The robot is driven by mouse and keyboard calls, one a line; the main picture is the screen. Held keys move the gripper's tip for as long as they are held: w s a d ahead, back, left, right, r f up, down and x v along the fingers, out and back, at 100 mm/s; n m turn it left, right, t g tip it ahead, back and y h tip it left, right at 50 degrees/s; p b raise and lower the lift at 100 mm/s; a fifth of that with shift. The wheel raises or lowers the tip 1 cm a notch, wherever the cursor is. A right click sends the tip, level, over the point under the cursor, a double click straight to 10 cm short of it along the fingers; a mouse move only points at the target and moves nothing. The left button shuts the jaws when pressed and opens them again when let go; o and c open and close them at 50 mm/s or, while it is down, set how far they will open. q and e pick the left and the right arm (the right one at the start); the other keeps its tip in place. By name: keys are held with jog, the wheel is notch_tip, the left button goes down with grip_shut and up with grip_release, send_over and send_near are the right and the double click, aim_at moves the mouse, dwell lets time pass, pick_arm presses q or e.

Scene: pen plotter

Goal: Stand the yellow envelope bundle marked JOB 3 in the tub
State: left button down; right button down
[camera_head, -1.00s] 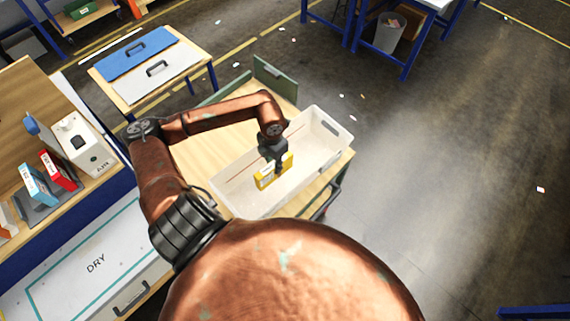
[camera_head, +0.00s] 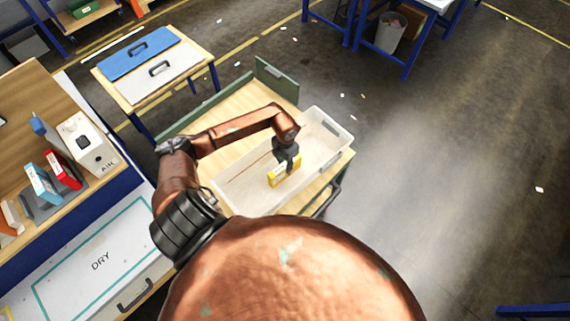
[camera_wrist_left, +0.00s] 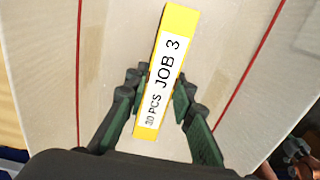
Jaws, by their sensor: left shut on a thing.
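The yellow envelope bundle (camera_head: 284,174) is in the grasp of my left gripper (camera_head: 287,162), over the inside of the pale tub (camera_head: 238,193). In the left wrist view, the bundle (camera_wrist_left: 166,75) shows its narrow edge with a white label reading "30 PCS JOB 3". The fingers of my left gripper (camera_wrist_left: 158,100) are closed on both sides of it. The tub's floor with red lines (camera_wrist_left: 245,85) lies beneath. I cannot tell whether the bundle's lower edge touches the tub floor. My right gripper is not in view.
The tub stands on a wooden-topped cart with a green raised end panel (camera_head: 276,82). At left, a bench holds a red bundle (camera_head: 63,170), a blue bundle (camera_head: 42,184) and a white device (camera_head: 86,143). The tub's interior around the bundle looks empty.

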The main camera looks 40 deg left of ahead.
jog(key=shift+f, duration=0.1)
pick_arm(q)
jog(key=shift+f, duration=0.15)
jog(key=c, duration=1.7)
grip_release()
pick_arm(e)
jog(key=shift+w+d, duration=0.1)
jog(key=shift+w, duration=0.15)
pick_arm(q)
jog(key=shift+o, duration=0.2)
jog(key=shift+r, duration=0.2)
jog(key=shift+r, duration=0.3)
notch_tip(320, 180, up, 11)
jog(key=b, duration=0.2)
jog(key=shift+r, duration=0.2)
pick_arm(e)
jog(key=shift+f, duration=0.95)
